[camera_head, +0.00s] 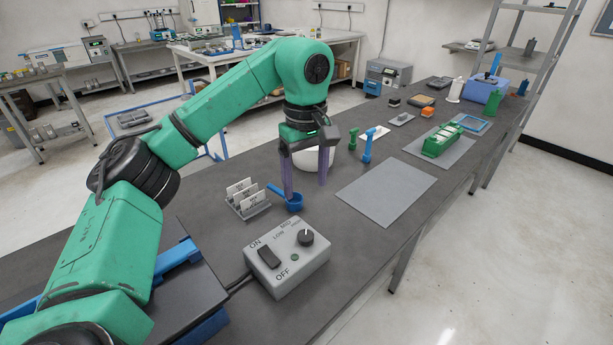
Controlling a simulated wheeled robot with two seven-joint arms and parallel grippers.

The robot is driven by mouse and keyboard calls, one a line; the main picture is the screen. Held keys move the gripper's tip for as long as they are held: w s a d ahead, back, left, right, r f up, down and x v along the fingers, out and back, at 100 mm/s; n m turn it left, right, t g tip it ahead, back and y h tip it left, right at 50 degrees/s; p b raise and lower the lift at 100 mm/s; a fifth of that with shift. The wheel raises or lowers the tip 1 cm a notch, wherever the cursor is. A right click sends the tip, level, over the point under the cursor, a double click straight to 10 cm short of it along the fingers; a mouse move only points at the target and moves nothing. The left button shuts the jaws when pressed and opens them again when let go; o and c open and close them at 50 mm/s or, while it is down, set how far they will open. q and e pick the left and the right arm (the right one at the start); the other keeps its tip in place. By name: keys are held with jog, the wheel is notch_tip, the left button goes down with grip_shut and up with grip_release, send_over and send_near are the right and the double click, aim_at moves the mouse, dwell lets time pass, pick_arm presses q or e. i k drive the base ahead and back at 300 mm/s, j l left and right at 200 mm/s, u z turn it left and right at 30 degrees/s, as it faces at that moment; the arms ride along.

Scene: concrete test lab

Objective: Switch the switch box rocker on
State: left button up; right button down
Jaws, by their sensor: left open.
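The grey switch box (310,268) sits on the dark bench top in the near middle. Its black rocker (269,257) lies between the printed words ON and OFF; I cannot tell which side is pressed. A black knob (306,237) marked LOW, MID and a third word stands to the right of the rocker, with a small green round part beside the OFF label. My left gripper (306,190) is open and points down beyond the box, apart from it. Its two purplish fingers hang near a blue scoop. My right gripper is not in view.
A rack of white cards (243,192) and the blue scoop (294,203) stand behind the box. A white bowl (313,158) is partly hidden by my gripper. A grey mat (386,193) lies to the right. A dark cable leaves the box's left side.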

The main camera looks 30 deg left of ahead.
aim_at(267, 255)
jog(key=k+l, duration=0.5)
jog(key=k, duration=0.15)
jog(key=k+l, duration=0.5)
jog(key=k, duration=0.2)
